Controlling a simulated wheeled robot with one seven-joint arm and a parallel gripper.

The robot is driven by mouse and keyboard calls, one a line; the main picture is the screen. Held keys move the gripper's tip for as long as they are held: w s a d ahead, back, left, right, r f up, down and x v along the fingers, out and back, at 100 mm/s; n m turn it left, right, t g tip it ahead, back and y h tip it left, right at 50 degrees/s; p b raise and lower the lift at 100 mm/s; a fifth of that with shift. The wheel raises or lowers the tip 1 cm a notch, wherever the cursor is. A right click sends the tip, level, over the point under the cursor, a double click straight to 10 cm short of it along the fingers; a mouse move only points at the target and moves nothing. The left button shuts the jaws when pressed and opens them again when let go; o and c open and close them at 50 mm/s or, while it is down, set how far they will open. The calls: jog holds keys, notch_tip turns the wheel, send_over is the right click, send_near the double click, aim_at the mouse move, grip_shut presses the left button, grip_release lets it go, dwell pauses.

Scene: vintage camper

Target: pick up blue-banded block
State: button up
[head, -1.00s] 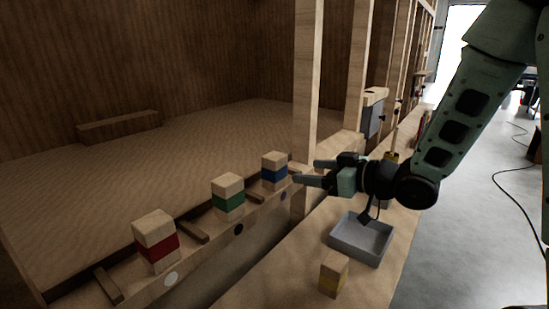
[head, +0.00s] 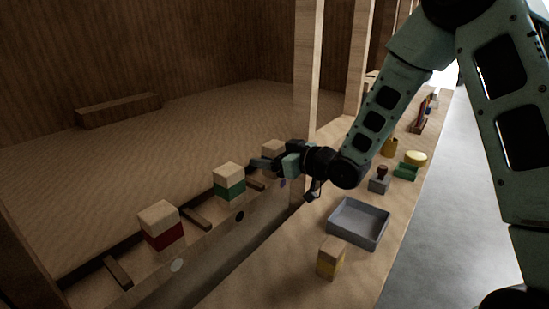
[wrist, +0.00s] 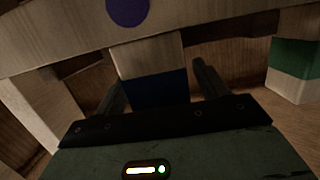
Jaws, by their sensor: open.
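The blue-banded block (head: 273,146) stands at the far end of a row on the wooden ledge. In the head view only its pale top shows, and my gripper hides the rest. In the wrist view the blue-banded block (wrist: 152,58) shows its pale wood and dark blue band between my two fingers. My gripper (head: 262,164) is open, with a finger on either side of the block in the wrist view (wrist: 160,84). I cannot tell whether either finger touches it.
A green-banded block (head: 229,182) and a red-banded block (head: 161,225) stand nearer on the ledge, with wooden dividers between. A post (head: 306,75) rises close behind my gripper. A grey tray (head: 358,222) and yellow-banded block (head: 331,257) sit on the counter at right.

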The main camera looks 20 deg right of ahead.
jog(key=shift+w+a+f, duration=0.1)
jog(key=shift+w+a, duration=0.15)
jog(key=shift+w, duration=0.1)
jog(key=shift+c, duration=0.3)
jog(key=c, duration=1.1)
jog(key=shift+o, duration=0.2)
